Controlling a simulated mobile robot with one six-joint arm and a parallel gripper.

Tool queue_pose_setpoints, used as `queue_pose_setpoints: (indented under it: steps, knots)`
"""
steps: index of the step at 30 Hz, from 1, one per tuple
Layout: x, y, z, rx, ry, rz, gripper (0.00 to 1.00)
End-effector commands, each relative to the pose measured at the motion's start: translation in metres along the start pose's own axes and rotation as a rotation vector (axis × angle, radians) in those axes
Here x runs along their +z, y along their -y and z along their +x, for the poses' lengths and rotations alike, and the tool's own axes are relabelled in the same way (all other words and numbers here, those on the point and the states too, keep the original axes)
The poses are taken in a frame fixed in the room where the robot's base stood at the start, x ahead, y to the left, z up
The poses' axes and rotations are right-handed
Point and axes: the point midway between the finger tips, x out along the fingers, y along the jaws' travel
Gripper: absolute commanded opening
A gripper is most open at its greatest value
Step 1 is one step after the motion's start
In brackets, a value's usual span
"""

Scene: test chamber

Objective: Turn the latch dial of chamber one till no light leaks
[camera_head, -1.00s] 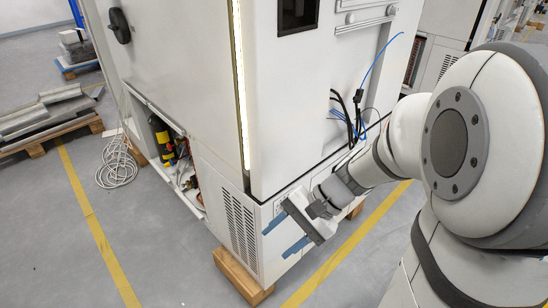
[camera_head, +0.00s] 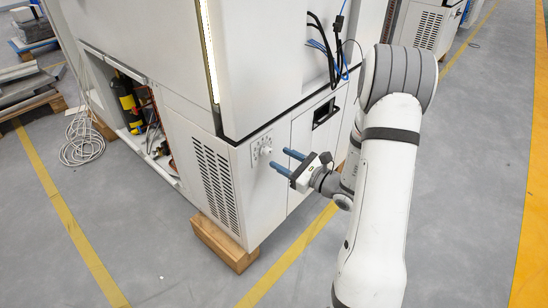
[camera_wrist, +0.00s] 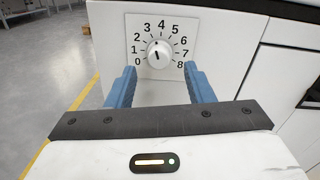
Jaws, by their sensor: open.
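The latch dial (camera_head: 265,151) is a white round knob on a small plate low on the chamber's front panel. In the wrist view the dial (camera_wrist: 159,54) shows numbers 0 to 8 around it, and its dark mark points up, roughly toward 3 or 4. A bright yellow-white strip of light (camera_head: 209,50) shows along the upright edge of the chamber (camera_head: 262,70). My gripper (camera_head: 279,158) is open with blue fingers pointing at the dial. In the wrist view the fingertips (camera_wrist: 160,69) stand to either side of the dial, apart from it, with nothing between them.
A vent grille (camera_head: 216,172) is left of the dial, and a dark recessed handle (camera_head: 325,112) is right of it. Black and blue cables (camera_head: 330,45) hang above. A wooden block (camera_head: 222,242) supports the chamber's corner. Free floor lies in front.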

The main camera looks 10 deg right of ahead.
Motion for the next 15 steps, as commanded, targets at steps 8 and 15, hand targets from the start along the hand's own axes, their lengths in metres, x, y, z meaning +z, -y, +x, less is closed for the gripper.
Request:
queue_pose_setpoints:
  steps: [8,15]
  knots:
    - [-0.001,-0.001,0.037,0.003,0.001,-0.001,0.48]
    - [0.0,0.0,0.043,0.001,0.0,0.0,0.48]
